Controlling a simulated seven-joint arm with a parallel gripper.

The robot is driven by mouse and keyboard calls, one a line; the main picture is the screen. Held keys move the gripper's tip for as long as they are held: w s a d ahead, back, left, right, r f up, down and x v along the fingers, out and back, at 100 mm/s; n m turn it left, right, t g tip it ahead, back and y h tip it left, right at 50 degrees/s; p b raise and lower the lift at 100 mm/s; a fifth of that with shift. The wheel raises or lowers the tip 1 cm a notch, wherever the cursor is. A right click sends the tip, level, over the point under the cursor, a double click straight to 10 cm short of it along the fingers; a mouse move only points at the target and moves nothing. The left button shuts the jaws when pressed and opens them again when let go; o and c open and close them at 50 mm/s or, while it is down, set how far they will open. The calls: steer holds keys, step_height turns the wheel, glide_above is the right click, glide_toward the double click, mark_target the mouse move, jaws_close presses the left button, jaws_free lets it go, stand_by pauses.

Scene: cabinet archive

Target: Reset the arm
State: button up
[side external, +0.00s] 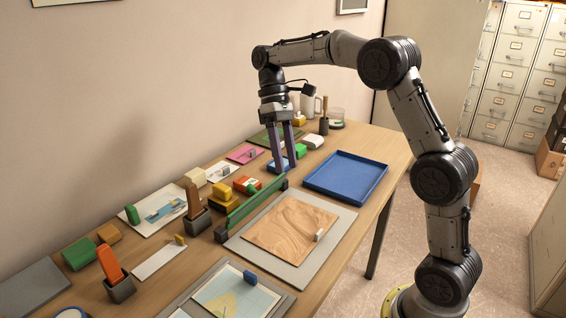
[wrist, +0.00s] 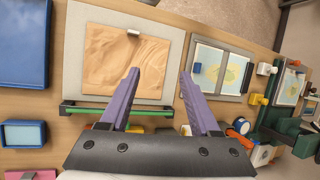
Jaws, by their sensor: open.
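My gripper (side external: 284,156) has two purple fingers and points downward above the table, held out by the bent arm. In the wrist view its fingers (wrist: 163,88) stand wide apart with nothing between them. In the side view the fingertips are near a blue block (side external: 278,165) and the far end of a green rail (side external: 256,202). I cannot tell whether the fingertips touch anything there. A wood-grain sheet (side external: 290,228) on a grey board lies in front of the gripper, with a small light block (side external: 319,235) on it.
An empty blue tray (side external: 347,172) lies on the right of the table (side external: 392,146). Blocks, cards and holders crowd the wall side, including an orange block in a dark holder (side external: 117,280). A map sheet (side external: 233,296) lies at the near edge. Filing cabinets (side external: 513,75) stand far behind.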

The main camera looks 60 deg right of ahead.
steer(key=s+a+r+n+t+h, duration=0.15)
steer(key=s+a+r+t, duration=0.3)
steer(key=s+r, duration=0.55)
steer(key=s+f+m+t+h, duration=0.1)
steer(key=s+f+m+t, duration=0.2)
steer(key=s+f, duration=0.7)
steer(key=shift+s+a+f+t, duration=0.45)
steer(key=shift+s+t, duration=0.15)
steer(key=shift+t, duration=0.75)
